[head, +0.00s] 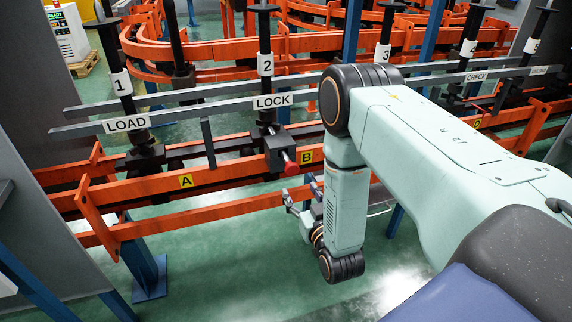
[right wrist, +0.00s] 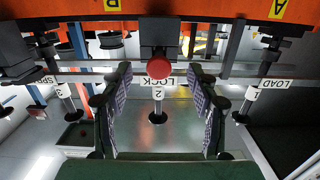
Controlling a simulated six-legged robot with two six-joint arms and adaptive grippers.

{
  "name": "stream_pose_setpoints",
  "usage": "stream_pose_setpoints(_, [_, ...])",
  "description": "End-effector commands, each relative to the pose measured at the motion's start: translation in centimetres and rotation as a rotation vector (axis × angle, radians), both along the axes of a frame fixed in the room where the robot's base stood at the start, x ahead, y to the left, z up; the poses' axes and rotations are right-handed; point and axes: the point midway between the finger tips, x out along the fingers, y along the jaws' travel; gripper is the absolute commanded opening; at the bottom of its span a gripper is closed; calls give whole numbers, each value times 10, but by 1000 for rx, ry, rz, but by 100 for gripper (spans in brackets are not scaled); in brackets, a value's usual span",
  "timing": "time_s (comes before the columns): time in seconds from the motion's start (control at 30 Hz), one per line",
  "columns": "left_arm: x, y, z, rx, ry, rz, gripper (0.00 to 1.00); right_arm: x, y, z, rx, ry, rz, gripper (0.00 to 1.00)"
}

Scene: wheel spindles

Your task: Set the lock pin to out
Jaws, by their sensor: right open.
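The lock pin's red round knob (head: 291,168) sticks out of a dark block (head: 277,150) below the LOCK sign (head: 273,101), at spindle 2. In the right wrist view, which is upside down, the knob (right wrist: 159,89) faces the camera in the middle and covers part of the LOCK sign. My right gripper (head: 302,193) is open and empty, a little below and to the right of the knob in the head view. In the right wrist view its fingers (right wrist: 160,74) stand on either side of the knob, with gaps at both sides. My left gripper is not in view.
Orange rails (head: 190,189) run across below the block, with yellow tags A (head: 186,181) and B (head: 306,156). The LOAD sign (head: 127,124) and a grey bar (head: 200,111) lie behind. Several dark numbered spindles stand in a row. Green floor in front is free.

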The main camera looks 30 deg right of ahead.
Motion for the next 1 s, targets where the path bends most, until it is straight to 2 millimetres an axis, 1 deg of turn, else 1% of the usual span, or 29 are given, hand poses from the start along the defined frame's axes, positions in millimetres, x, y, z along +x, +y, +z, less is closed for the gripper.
stream_pose_setpoints(0.1, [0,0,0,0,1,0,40,-1,0,12,-17,-56,-1,60])
stream_pose_setpoints(0.27, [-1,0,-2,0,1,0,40,1,-1,18,-26,-84,-3,60])
stream_pose_setpoints(0.37, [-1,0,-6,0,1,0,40,12,-3,18,-26,-86,-3,60])
stream_pose_setpoints(0.6, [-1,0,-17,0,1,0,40,49,-12,17,-25,-86,-2,60])
stream_pose_setpoints(0.7, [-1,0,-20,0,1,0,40,61,-15,17,-25,-83,-1,60])
stream_pose_setpoints(0.83, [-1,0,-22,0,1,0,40,70,-17,17,-25,-81,0,60])
stream_pose_setpoints(1.0, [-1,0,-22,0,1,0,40,75,-18,18,-25,-81,0,60])
